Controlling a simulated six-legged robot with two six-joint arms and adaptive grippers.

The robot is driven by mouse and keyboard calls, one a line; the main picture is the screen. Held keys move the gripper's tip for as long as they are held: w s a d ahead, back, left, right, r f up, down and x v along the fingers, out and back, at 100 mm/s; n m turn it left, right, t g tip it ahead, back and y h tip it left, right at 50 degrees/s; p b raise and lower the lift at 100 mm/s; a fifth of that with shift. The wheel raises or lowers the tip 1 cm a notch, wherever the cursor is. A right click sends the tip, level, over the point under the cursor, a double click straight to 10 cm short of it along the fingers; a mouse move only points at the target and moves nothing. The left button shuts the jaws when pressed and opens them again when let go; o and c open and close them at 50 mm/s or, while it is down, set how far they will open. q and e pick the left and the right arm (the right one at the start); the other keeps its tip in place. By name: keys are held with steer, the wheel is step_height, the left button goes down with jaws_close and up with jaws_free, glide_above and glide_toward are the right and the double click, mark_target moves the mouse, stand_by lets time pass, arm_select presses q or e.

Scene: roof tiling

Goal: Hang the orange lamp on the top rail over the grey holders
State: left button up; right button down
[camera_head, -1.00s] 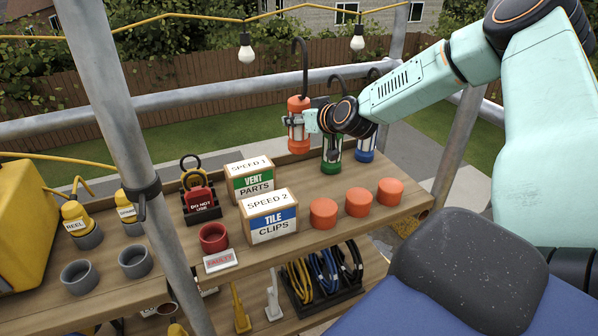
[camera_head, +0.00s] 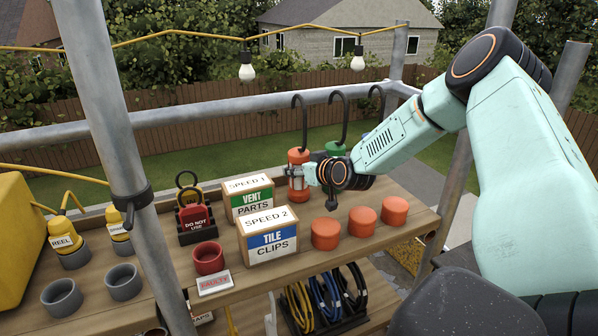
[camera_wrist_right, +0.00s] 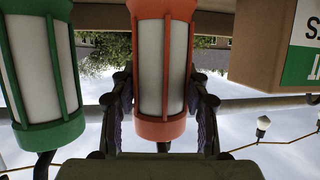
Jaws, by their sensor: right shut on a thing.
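The orange lamp (camera_head: 297,172) has a pale core and a tall black hook. My right gripper (camera_head: 303,177) is shut around its body; the lamp also shows between the fingers in the right wrist view (camera_wrist_right: 163,70). The lamp is upright above the shelf's right half; I cannot tell whether its base touches. The top rail (camera_head: 220,113) crosses behind. The lamp's hook overlaps it in the picture; contact is unclear. Grey holders (camera_head: 62,297) stand at the left, two empty and two bearing yellow reels. My left gripper is not in view.
The green lamp (camera_head: 335,149) stands right beside the orange one, partly behind my gripper; another black hook rises further right. The Vent Parts box (camera_head: 250,198) is close on the left. Orange caps (camera_head: 361,220) stand in front. An upright post (camera_head: 118,130) crosses the left side.

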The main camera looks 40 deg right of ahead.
steer(key=shift+s+r, duration=0.1)
steer(key=shift+r, duration=0.1)
steer(key=shift+s+f, duration=0.15)
steer(key=c, duration=1)
jaws_free()
steer(key=shift+f, duration=0.1)
steer(key=o, duration=0.3)
steer(key=shift+o, duration=0.2)
